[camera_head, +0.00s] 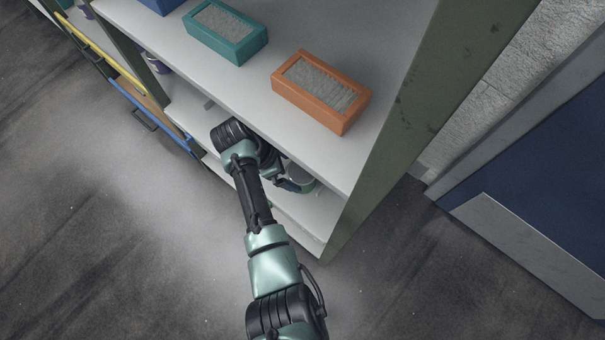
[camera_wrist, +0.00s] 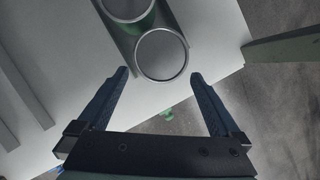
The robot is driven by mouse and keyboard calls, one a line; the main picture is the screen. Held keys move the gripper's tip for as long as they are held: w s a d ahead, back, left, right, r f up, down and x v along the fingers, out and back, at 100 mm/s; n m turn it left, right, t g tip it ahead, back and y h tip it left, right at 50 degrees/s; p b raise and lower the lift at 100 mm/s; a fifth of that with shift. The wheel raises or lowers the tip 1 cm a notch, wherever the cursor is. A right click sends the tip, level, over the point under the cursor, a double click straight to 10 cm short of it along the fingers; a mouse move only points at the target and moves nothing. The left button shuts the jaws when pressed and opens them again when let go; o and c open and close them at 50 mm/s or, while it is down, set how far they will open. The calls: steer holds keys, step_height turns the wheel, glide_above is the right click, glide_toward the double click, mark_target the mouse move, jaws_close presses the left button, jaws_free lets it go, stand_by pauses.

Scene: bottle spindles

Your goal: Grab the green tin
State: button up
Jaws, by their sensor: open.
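In the wrist view, a tin with a round grey lid (camera_wrist: 161,55) stands on the pale shelf, just past my fingertips. Behind it, partly cut off by the top edge, is a second grey-lidded round tin (camera_wrist: 128,8) with green on its side. The side of the nearer tin is mostly hidden beneath its lid. My gripper (camera_wrist: 159,75) is open and empty. Its two dark blue fingers are spread to either side of the nearer lid's front edge, and no contact shows. In the head view, my arm reaches under the upper shelf and mostly hides the tins.
The upper shelf (camera_head: 349,163) overhangs my gripper and carries an orange box (camera_head: 320,91) and a teal box (camera_head: 226,31). A green side panel (camera_head: 395,140) closes the shelf's right end. A small green thing (camera_wrist: 168,114) shows near the shelf edge. The floor in front is clear.

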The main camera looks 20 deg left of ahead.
mark_target(300, 172)
steer(key=shift+w+d, duration=0.15)
steer(key=shift+d, duration=0.1)
steer(key=x, duration=0.1)
steer(key=b+x, duration=0.1)
steer(key=x, duration=0.1)
steer(key=b+x, duration=0.1)
steer(key=x, duration=0.1)
steer(key=shift+w+d, duration=0.25)
steer(key=shift+d, duration=0.1)
steer(key=c, duration=1.4)
